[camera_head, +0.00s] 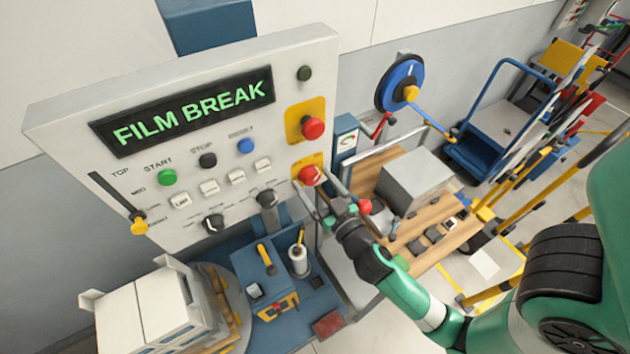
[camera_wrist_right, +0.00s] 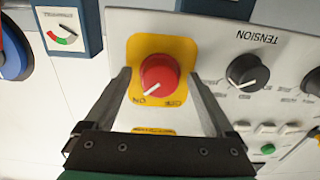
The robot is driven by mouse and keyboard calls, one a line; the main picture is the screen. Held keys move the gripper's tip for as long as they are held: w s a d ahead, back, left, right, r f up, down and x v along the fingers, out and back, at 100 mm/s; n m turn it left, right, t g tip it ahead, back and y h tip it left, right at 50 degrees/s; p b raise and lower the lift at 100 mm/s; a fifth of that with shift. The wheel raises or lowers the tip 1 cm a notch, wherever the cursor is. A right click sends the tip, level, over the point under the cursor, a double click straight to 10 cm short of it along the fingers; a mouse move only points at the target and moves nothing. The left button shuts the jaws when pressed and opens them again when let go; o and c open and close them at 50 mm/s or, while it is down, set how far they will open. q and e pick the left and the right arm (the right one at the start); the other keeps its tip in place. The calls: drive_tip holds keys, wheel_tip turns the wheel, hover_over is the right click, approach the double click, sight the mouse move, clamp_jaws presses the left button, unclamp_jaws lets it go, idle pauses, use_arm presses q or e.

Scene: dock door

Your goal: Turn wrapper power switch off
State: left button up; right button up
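The wrapper power switch (camera_head: 310,176) is a red rotary knob on a yellow plate at the lower right of the control panel. In the right wrist view the red knob (camera_wrist_right: 158,76) has a white pointer line slanting toward the ON label, with the OFF label on the other side. My right gripper (camera_head: 312,190) is in front of the knob. In the right wrist view its two fingers (camera_wrist_right: 156,80) are open, one on each side of the knob, with a visible gap to it. My left gripper is not in view.
Above the switch is a red mushroom button (camera_head: 313,128) on a yellow plate. A black tension knob (camera_wrist_right: 247,72) sits beside the switch. The panel's display (camera_head: 187,110) reads FILM BREAK. A gauge box (camera_head: 346,138) and a wooden bench (camera_head: 375,170) stand to the right.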

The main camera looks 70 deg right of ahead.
drive_tip(key=c, duration=1.3)
drive_tip(key=shift+n, duration=0.3)
drive_tip(key=shift+c, duration=0.2)
drive_tip(key=n, duration=0.3)
drive_tip(key=shift+n+p, duration=0.3)
drive_tip(key=shift+p, duration=0.05)
drive_tip(key=n+p, duration=0.1)
drive_tip(key=n, duration=0.3)
drive_tip(key=shift+s, duration=0.1)
drive_tip(key=n+p, duration=0.1)
drive_tip(key=n, duration=0.4)
drive_tip(key=shift+r, duration=0.1)
drive_tip(key=n+p, duration=0.1)
drive_tip(key=n, duration=0.3)
drive_tip(key=shift+n, duration=0.4)
